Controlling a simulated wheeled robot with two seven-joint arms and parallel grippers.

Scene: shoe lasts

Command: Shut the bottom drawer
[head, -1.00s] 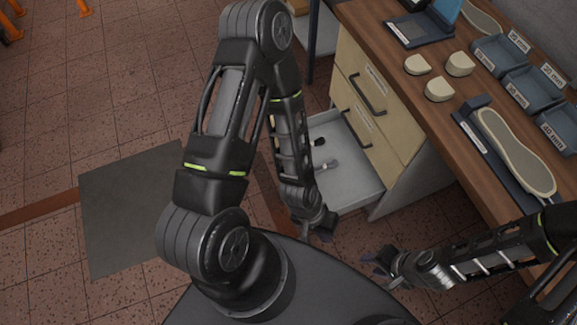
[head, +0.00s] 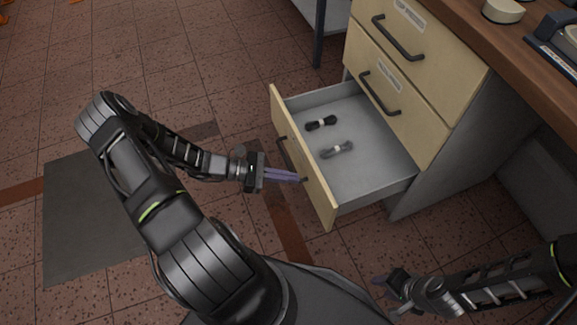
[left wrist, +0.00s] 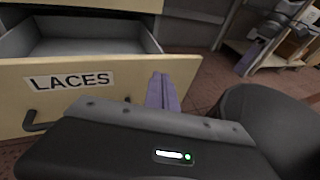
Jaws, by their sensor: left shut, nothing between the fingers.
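The bottom drawer (head: 370,165) stands pulled out, with its cream front (head: 302,160) toward my left arm. Two small bundles lie inside, one black (head: 320,123) and one grey (head: 337,149). My left gripper (head: 297,178) is shut and empty, its purple fingertips at the outer face of the drawer front near the handle; I cannot tell if they touch. In the left wrist view the front bears a LACES label (left wrist: 68,81), and the fingers (left wrist: 161,92) are at the front's right part. My right gripper (head: 382,283) is low at the right, away from the drawer; its finger gap is unclear.
Two closed drawers (head: 405,90) sit above in the cabinet. The wooden worktop (head: 478,45) overhangs at the right, with a pale block (head: 503,10) on it. A dark table leg (head: 319,40) stands behind the drawer.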

